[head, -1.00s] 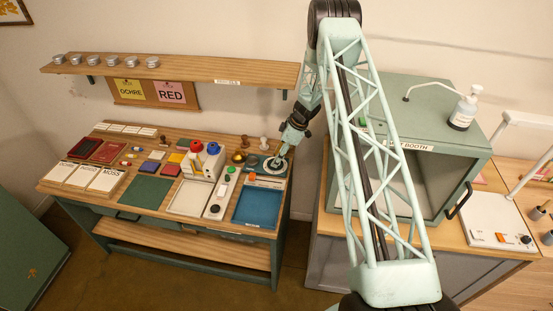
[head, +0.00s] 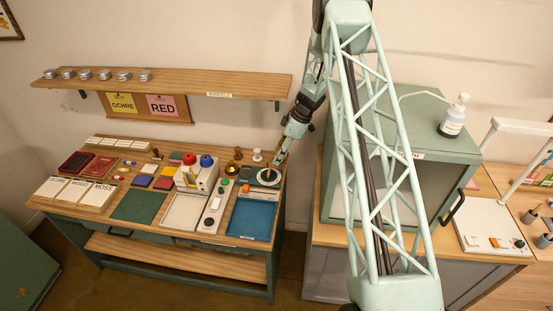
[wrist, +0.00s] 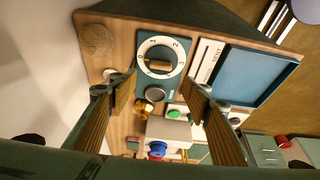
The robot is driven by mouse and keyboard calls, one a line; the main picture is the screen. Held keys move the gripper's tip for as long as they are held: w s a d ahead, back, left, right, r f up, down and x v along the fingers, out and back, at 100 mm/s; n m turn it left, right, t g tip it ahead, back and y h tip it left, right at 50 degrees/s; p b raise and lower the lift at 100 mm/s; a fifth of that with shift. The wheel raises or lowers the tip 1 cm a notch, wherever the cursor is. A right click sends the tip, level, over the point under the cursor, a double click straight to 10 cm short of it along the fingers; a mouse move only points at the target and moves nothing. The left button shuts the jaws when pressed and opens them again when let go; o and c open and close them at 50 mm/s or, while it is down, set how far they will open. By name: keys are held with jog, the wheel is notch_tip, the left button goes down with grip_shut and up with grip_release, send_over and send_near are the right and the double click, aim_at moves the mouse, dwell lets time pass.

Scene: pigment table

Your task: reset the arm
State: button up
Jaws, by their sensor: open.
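My gripper (head: 280,162) is open and hangs over the back right corner of the pigment table (head: 95,209). In the wrist view its two fingers (wrist: 160,86) stand well apart with nothing between them. Beyond them is a dial (wrist: 160,57) with numbers round a white ring and a wooden-looking knob. The dial also shows in the head view (head: 269,176), just below the fingertips. The fingers look clear of the knob. My arm's lattice link crosses the right half of the head view.
A blue tray (head: 250,218) lies in front of the dial, and a white device with red and blue knobs (head: 196,178) stands left of it. A wooden shelf (head: 190,85) with metal tins hangs above. A green booth (head: 450,150) with a pump bottle (head: 453,117) is at right.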

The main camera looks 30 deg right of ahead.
jog(key=shift+s+d+r, duration=0.1)
jog(key=shift+r, duration=0.15)
dwell(0.6)
